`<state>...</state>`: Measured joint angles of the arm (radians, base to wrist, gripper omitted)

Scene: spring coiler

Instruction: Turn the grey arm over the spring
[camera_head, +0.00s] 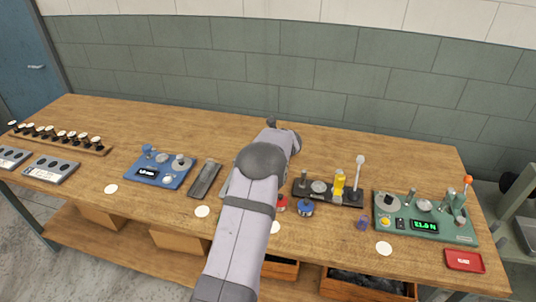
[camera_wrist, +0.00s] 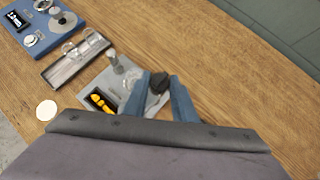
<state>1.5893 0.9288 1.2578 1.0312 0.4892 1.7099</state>
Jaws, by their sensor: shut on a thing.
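A grey machine plate (camera_wrist: 125,76) lies on the bench in the wrist view, with a metal post (camera_wrist: 115,63) and a small display with orange marks (camera_wrist: 102,100). My gripper (camera_wrist: 160,90) has its two blue-grey fingers at the plate's right side, closed around a dark knob (camera_wrist: 158,82). Whether this knob belongs to the grey arm cannot be told, as the fingers and wrist hide what is below it. I cannot make out a spring on the plate. In the head view my arm covers most of this machine.
A grey tray (camera_head: 205,178) and a blue machine (camera_head: 161,168) stand to the left. To the right are a black-based machine with a yellow part (camera_head: 338,186), red and blue knobs, a green machine (camera_head: 425,217) and a red box (camera_head: 464,260). Bare wood lies behind the grey plate.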

